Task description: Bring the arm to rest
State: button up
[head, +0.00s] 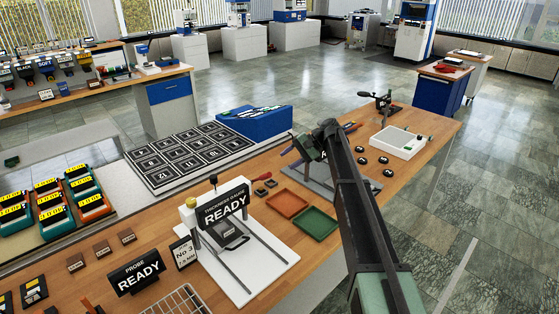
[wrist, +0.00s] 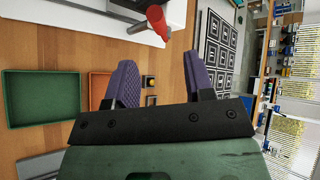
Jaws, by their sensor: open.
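My arm reaches over the bench, and my gripper (head: 291,150) hangs above the wooden bench top, behind the green and orange trays in the head view. In the wrist view my gripper (wrist: 160,68) has its two purple ridged fingers wide apart. The fingers touch nothing that I can see.
A green tray (head: 316,223) and an orange tray (head: 287,203) lie on the bench. The thickness gauge (head: 232,243) stands in front of them. A blue wedge-shaped unit (head: 256,123) and a numbered board (head: 182,156) lie behind. A white tray (head: 397,142) sits right.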

jog(key=s+d+f+n+h+b, duration=0.1)
jog(key=s+d+f+h, duration=0.2)
jog(key=s, duration=1)
jog(key=s+d+f+n+t+h+b, duration=0.1)
jog(key=s+d+f+h+b, duration=0.1)
jog(key=s, duration=1.1)
jog(key=s+d+f+n+h+b, duration=0.1)
jog(key=s+f+h, duration=0.5)
jog(key=s, duration=0.7)
notch_tip(320, 180, down, 2)
jog(key=d+b, duration=0.1)
jog(key=d, duration=0.1)
jog(key=shift+s+d+t, duration=0.35)
jog(key=shift+d+t, duration=0.05)
